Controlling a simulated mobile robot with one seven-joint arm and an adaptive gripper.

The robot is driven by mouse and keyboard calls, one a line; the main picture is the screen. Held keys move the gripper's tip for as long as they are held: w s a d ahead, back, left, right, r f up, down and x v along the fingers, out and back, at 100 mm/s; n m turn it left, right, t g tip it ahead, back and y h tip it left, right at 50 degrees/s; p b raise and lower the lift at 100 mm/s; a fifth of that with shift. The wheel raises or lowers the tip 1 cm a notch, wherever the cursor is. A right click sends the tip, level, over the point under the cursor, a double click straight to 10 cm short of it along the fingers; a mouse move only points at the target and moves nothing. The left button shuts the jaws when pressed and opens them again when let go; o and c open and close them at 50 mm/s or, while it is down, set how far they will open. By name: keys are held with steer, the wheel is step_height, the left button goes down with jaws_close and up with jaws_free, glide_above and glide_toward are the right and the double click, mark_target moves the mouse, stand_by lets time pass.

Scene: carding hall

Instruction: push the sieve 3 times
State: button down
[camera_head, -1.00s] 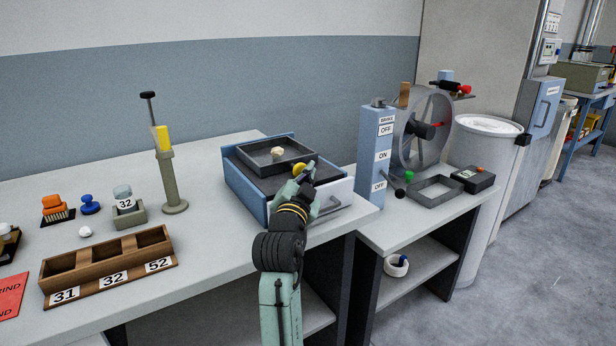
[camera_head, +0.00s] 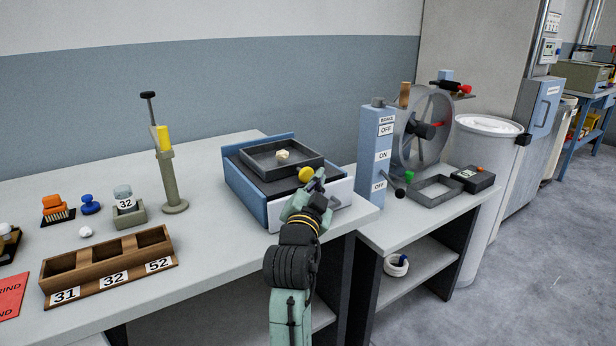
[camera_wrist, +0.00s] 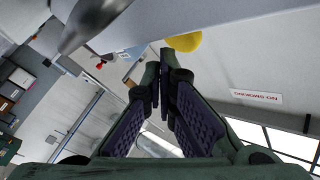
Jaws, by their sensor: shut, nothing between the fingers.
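The sieve (camera_head: 257,164) is a dark grey square tray with a pale lump (camera_head: 282,155) in it. It sits on a blue-sided box (camera_head: 249,193) with a white front. A yellow knob (camera_head: 305,174) is at the sieve's near right side and also shows in the wrist view (camera_wrist: 185,42). My gripper (camera_head: 319,177) is shut and empty, just right of the knob. In the wrist view my fingertips (camera_wrist: 165,58) are close below the knob. I cannot tell whether they touch it.
A grey tray (camera_head: 434,198) lies before the wheel. A hand pump (camera_head: 168,165) and a wooden rack (camera_head: 110,268) stand to the left. The bench between rack and box is clear.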

steer(key=shift+s+d, duration=0.75)
steer(key=shift+s, duration=0.3)
steer(key=shift+s+d, duration=0.7)
steer(key=shift+s, duration=0.3)
steer(key=shift+d, duration=0.1)
stand_by(0.6)
